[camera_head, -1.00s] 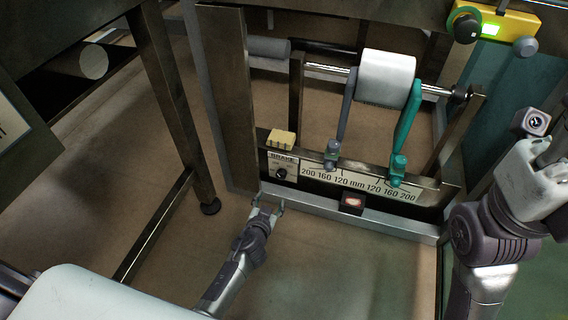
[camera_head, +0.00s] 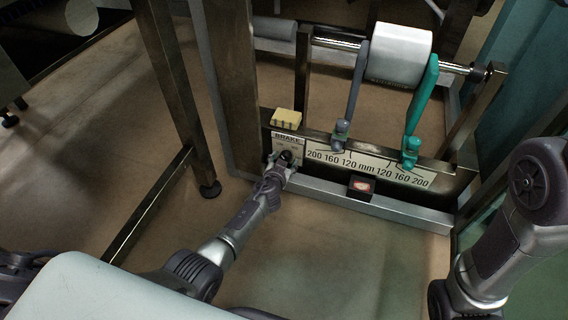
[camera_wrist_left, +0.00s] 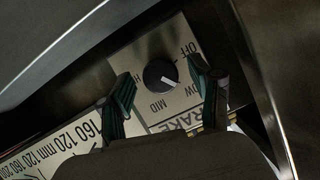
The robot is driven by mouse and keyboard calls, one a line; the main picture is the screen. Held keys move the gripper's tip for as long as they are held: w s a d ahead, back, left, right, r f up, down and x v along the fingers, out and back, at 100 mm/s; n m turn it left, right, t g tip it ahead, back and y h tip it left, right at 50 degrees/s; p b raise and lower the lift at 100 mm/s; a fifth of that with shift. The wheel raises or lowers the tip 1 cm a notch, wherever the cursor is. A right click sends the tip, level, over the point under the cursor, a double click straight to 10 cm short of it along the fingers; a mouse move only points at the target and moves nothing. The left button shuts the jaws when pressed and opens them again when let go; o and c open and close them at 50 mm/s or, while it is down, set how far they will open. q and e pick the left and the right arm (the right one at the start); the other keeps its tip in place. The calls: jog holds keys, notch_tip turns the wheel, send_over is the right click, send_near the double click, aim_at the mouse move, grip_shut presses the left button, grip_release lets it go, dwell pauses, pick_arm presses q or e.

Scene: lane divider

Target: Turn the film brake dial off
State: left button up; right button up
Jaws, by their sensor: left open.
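The film brake dial (camera_head: 287,156) is a small black round knob on a pale plate marked BRAKE (camera_head: 287,138), low on the left of the machine frame. In the left wrist view the dial (camera_wrist_left: 160,73) shows a white pointer mark aimed to the lower right, toward the LOW label. OFF is at the upper right of the knob, MID below it. My left gripper (camera_head: 281,167) is in front of the plate. In the left wrist view its two green-padded fingers (camera_wrist_left: 161,80) are apart, one on either side of the dial; contact is not seen. My right gripper is out of view.
A yellow block (camera_head: 286,117) sits above the brake plate. A dark metal post (camera_head: 233,80) stands at the left.

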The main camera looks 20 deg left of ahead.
pick_arm(q)
jog(key=shift+w, duration=0.1)
jog(key=c, duration=1.1)
jog(key=shift+c, duration=0.2)
